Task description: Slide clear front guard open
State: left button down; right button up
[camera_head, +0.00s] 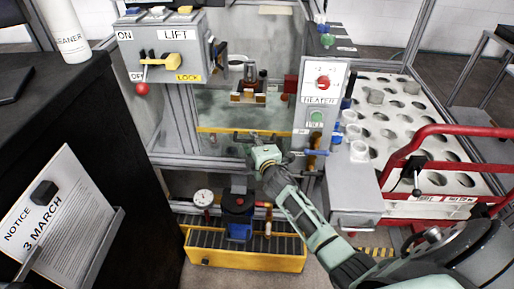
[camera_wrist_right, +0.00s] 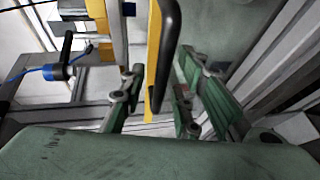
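The clear front guard shows in the head view as a see-through panel with a yellow edge strip (camera_head: 222,130) across the front of the machine frame. My right gripper (camera_head: 256,139) is at this edge in the head view, by a dark handle that it partly hides. In the right wrist view, the black bar handle (camera_wrist_right: 168,50) and the yellow strip (camera_wrist_right: 153,60) run between the spread fingers of my right gripper (camera_wrist_right: 155,90). The gripper is open, with a finger on either side; I cannot tell whether either touches the handle. My left gripper is not in view.
A lift control box (camera_head: 165,52) stands at upper left and a heater panel (camera_head: 321,92) to the right. A yellow tray (camera_head: 246,262) sits below. A perforated white rack (camera_head: 400,125) with a red handle frame (camera_head: 432,135) stands at right. A black cabinet (camera_head: 75,110) is at left.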

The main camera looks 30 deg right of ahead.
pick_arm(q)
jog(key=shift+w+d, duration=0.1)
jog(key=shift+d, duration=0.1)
pick_arm(e)
jog(key=v, duration=1.1)
jog(key=shift+s, duration=0.35)
jog(key=shift+a, duration=0.15)
